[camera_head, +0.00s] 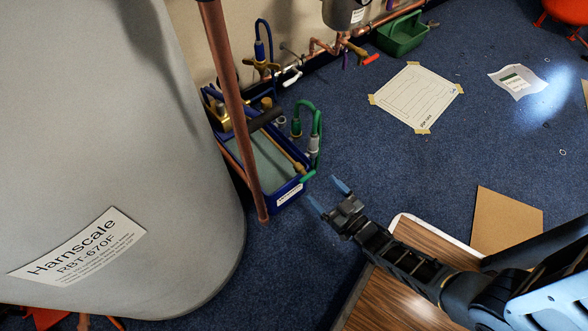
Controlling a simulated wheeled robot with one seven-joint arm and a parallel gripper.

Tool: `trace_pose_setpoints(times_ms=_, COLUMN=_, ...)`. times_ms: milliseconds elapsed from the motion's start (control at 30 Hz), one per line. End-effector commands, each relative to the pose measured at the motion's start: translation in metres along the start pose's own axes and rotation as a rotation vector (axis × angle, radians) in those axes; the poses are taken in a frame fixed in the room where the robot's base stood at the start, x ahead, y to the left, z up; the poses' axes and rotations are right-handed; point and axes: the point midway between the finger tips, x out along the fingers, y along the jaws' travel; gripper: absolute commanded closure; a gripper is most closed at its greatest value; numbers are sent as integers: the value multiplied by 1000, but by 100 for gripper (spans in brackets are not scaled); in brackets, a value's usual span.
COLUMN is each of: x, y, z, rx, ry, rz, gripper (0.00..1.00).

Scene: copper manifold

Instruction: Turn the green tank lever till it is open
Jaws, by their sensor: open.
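A small green lever (308,176) shows at the front right corner of the blue bin, below the grey end of a green hose (314,115). I cannot tell clearly what it is joined to or whether its valve is open. My gripper (328,196) is open and empty, its two blue fingertips spread apart. In the picture it is just below and right of the green lever, with a small gap between them. The large grey tank (130,150), labelled Harnscale, fills the left side.
A copper pipe (233,105) rises between the tank and the blue bin (288,197). A red lever (371,58) and a white lever (292,77) sit on wall pipework. A wood-topped surface (385,305) lies under my arm.

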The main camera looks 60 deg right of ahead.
Motion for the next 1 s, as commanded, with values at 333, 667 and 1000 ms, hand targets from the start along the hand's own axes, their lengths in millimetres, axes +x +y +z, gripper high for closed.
trace_pose_setpoints(times_ms=333, x=50, y=0, z=1, rx=0, ry=3, rz=0, gripper=13)
trace_pose_setpoints(times_ms=667, x=75, y=0, z=0, rx=0, ry=1, rz=-1, gripper=13)
trace_pose_setpoints(times_ms=1000, x=75, y=0, z=0, rx=0, ry=0, rz=-1, gripper=23)
